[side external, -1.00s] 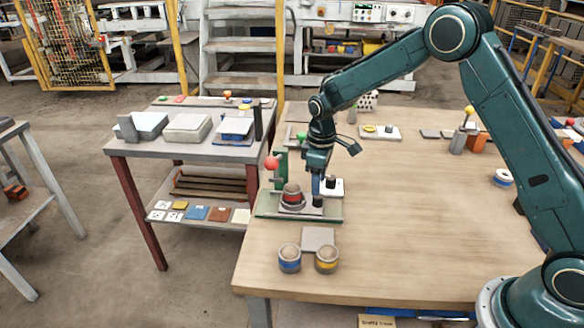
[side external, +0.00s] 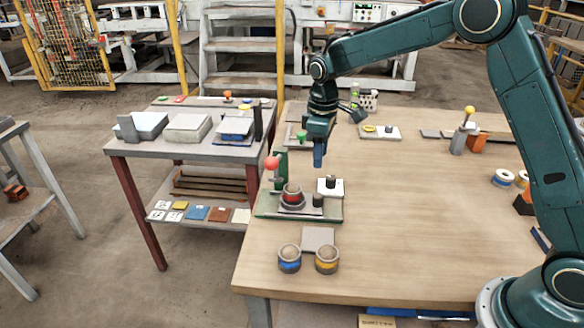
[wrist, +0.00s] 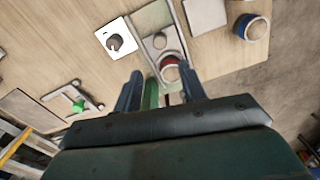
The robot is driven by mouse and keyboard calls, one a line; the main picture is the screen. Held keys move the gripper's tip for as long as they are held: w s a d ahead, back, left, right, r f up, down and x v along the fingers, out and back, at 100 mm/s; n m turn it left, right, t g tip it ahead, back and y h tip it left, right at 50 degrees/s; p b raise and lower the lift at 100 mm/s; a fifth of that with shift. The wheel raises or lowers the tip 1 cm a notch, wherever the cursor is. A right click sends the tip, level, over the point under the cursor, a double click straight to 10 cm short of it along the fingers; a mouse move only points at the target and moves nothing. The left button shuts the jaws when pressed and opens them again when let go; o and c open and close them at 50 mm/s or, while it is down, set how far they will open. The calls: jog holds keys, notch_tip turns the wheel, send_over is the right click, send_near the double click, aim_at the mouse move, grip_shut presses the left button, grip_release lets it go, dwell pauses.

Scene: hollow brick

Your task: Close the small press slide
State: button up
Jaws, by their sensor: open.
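The small press stands on a green base plate (side external: 264,208) near the table's left edge, with a red ball lever (side external: 271,163). Its grey slide carries a red-banded cup (side external: 291,195), and a dark knob (side external: 318,200) stands to the cup's right. In the wrist view, the red-banded cup (wrist: 170,72) lies between the fingertips in the picture, with the knob (wrist: 160,41) above it. My gripper (side external: 319,155) is open and empty, raised above and behind the press, touching nothing. It also shows in the wrist view (wrist: 160,82). How far the slide is in cannot be told.
A white plate with a dark knob (side external: 331,187) stands right beside the press. A blue-banded cup (side external: 289,259), a yellow-banded cup (side external: 327,260) and a grey square pad (side external: 318,238) lie in front. The middle of the table is clear.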

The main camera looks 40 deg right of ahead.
jog(key=shift+w+d+f, duration=0.1)
jog(key=shift+d+f, duration=0.1)
jog(key=c, duration=0.7)
jog(key=d+f+m+y, duration=0.1)
jog(key=w+d+f+m+y, duration=0.1)
jog(key=d+f, duration=0.1)
jog(key=d+f+m+y, duration=0.1)
jog(key=d+f+m, duration=0.1)
jog(key=shift+w+d+f+t+y, duration=0.1)
jog(key=shift+w+d+t+y, duration=0.1)
jog(key=shift+w+t+y, duration=0.1)
grip_shut()
jog(key=s+d+f+m+t+y, duration=0.1)
jog(key=s+d+m+y, duration=0.1)
jog(key=d+m+y, duration=0.3)
jog(key=shift+s+d+f+m+t, duration=0.15)
jog(key=shift+d+f+m+t, duration=0.25)
jog(key=shift+d, duration=0.4)
